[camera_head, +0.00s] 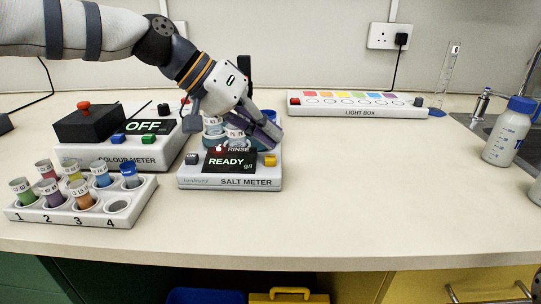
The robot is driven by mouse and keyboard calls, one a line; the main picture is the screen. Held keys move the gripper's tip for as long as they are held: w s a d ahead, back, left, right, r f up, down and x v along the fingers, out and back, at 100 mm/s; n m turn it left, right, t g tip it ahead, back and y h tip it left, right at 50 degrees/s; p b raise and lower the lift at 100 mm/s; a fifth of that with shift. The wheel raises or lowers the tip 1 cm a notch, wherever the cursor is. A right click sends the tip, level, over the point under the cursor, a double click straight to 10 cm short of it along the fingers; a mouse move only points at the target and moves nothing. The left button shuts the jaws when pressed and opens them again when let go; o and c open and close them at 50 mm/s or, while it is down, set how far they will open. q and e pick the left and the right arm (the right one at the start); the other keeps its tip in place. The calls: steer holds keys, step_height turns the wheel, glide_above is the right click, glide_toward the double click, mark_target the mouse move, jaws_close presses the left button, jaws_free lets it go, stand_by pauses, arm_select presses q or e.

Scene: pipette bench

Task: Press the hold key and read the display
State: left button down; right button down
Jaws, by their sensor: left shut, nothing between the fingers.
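The salt meter (230,182) stands near the middle left of the bench. Its dark display (230,160) reads READY, with g/l in small letters. My left gripper (270,138) is shut and empty, pointing down just behind the meter's right side. It partly hides labelled cups (213,128) there, one marked RINSE. I cannot tell whether it touches anything. My right gripper is out of view.
A colour meter (120,160) showing OFF stands at the left, behind a white rack (90,215) of several labelled vials. A light box (355,112) lies at the back. A wash bottle (507,135) stands by the sink at the right. The bench's middle right is clear.

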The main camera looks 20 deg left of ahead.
mark_target(268, 155)
arm_select(q)
steer(key=shift+f, duration=0.4)
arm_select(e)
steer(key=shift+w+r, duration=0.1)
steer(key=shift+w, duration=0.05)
arm_select(q)
steer(key=shift+f, duration=0.5)
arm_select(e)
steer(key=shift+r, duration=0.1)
arm_select(q)
steer(key=shift+r+p, duration=0.6)
steer(key=shift+r, duration=0.4)
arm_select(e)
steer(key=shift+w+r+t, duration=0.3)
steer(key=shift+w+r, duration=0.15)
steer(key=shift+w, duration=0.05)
